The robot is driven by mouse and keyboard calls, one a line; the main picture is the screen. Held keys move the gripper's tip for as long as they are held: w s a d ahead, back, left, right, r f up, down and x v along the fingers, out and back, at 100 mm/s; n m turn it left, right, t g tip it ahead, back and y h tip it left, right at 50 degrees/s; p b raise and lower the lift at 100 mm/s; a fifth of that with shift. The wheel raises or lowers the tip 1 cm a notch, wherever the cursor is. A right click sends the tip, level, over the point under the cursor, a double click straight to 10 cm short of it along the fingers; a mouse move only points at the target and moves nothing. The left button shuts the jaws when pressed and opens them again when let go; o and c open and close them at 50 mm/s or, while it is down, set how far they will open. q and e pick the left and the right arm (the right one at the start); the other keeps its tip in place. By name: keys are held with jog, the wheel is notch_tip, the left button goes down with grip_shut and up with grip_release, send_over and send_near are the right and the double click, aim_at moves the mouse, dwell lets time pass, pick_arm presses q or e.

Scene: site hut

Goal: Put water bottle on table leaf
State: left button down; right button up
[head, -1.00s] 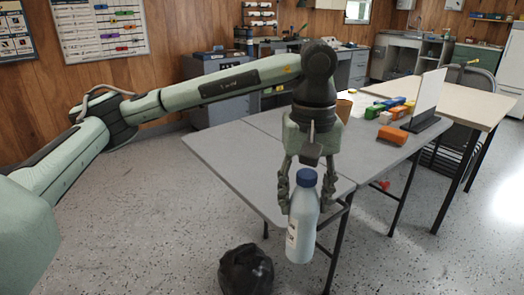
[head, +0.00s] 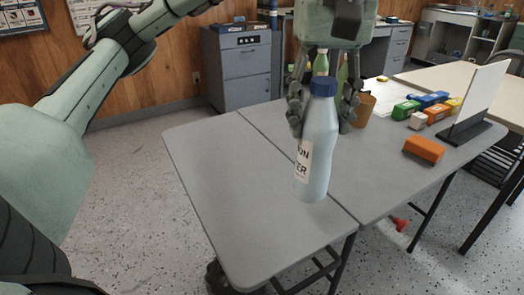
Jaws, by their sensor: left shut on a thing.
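The water bottle (head: 318,152) is pale blue with a dark blue cap and a white label, and it is upright. My left gripper (head: 322,122) comes down from above with its fingers shut around the bottle's upper part. The table leaf (head: 225,185) is the grey left-hand section of the folding table, divided from the rest by a seam. The bottle shows in front of the leaf's right part and the seam; I cannot tell how high its base is above the surface. My right gripper is not in view.
The leaf is bare. Right of the seam stand an orange block (head: 423,150), several coloured blocks, a brown cup (head: 364,108) and a white upright panel (head: 475,95) on a dark base. A grey cabinet (head: 240,68) stands behind.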

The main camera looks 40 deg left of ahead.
pick_arm(q)
jog(key=a+f, duration=0.9)
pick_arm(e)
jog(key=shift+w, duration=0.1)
pick_arm(q)
jog(key=shift+f, duration=0.25)
